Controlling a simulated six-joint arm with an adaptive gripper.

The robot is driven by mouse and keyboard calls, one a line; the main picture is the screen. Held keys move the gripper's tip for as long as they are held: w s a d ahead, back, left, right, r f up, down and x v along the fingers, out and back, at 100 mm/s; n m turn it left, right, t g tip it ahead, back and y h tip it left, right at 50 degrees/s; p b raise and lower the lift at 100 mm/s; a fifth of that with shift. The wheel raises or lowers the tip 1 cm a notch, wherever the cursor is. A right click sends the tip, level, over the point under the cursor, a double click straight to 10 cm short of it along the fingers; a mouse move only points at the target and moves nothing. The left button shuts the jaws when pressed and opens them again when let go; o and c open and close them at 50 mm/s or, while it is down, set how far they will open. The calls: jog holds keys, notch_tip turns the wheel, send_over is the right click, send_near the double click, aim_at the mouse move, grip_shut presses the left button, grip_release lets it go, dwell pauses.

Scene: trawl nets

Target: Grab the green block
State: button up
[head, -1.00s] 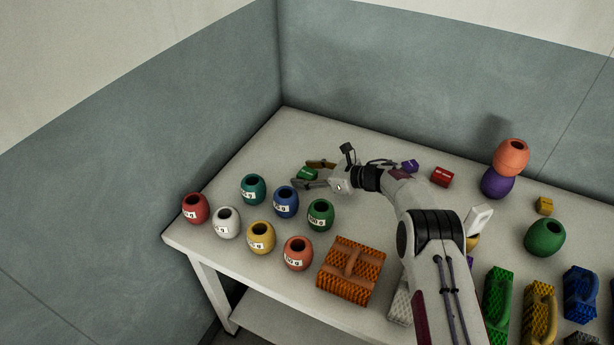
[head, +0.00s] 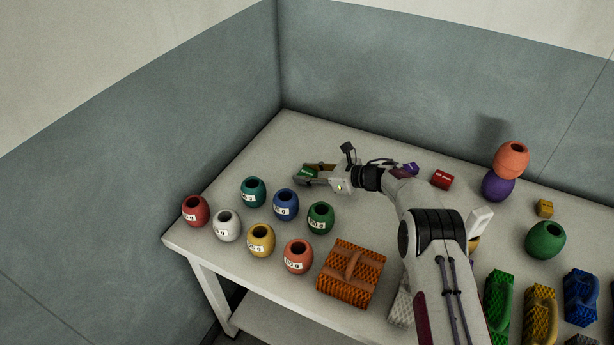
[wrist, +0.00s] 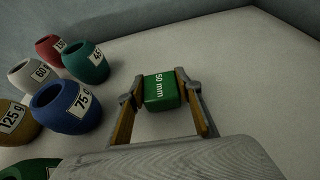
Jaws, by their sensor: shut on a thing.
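The green block (wrist: 161,92), labelled "50 mm", sits between the two fingers of my gripper (wrist: 160,90) in the wrist view. Both fingertips touch its sides, so the gripper is shut on it. In the head view the green block (head: 308,172) shows partly at the far left end of my arm, between the fingers of my gripper (head: 309,174), near the back left of the table. Whether the block rests on the table or is slightly raised is hard to tell.
Several labelled floats, including a teal one (head: 253,191), a blue one (head: 286,204) and a green one (head: 320,217), stand in front of the gripper. A red block (head: 442,179) and a purple block (head: 410,168) lie to the right. The table (head: 290,135) is bare behind the gripper.

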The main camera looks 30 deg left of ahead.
aim_at(307, 173)
jog(key=shift+r, duration=4.45)
